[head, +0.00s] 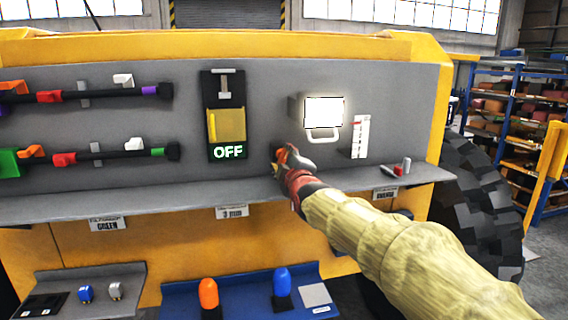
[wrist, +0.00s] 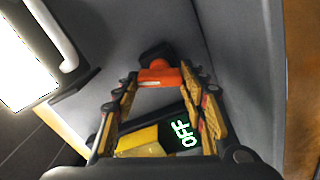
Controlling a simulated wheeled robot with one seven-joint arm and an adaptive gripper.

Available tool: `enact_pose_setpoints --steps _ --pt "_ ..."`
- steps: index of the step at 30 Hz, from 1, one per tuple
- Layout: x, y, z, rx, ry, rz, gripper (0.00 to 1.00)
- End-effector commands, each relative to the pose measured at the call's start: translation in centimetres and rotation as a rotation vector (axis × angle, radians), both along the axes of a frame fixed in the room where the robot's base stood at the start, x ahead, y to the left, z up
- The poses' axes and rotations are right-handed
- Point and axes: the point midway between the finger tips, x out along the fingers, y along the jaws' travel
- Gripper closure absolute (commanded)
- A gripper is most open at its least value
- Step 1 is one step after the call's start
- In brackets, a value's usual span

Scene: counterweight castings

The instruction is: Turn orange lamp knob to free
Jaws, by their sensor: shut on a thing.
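The orange knob (wrist: 160,76) sits on a dark round base against the grey panel, between my fingertips in the wrist view. In the head view a small orange part of it (head: 281,154) shows at the tip of my gripper (head: 288,160); the rest is hidden. My gripper, also in the wrist view (wrist: 163,80), is shut on the knob. The lamp (head: 324,111) is lit white, above and right of the knob; it also shows at the left of the wrist view (wrist: 22,65). I cannot read any marking for the knob's position.
A yellow flap (head: 227,125) with a lit green OFF sign (head: 228,152) is left of the knob. A grey ledge (head: 150,196) runs below. Small red and grey pieces (head: 399,169) lie on it at right. Bars with coloured clips (head: 95,150) are at far left.

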Motion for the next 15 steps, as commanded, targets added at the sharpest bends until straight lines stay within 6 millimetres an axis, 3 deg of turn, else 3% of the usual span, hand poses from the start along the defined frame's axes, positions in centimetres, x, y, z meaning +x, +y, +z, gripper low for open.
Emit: enact_pose_setpoints --steps 15 --pt "-0.01 0.07 -0.11 -0.3 -0.086 0.0 0.83"
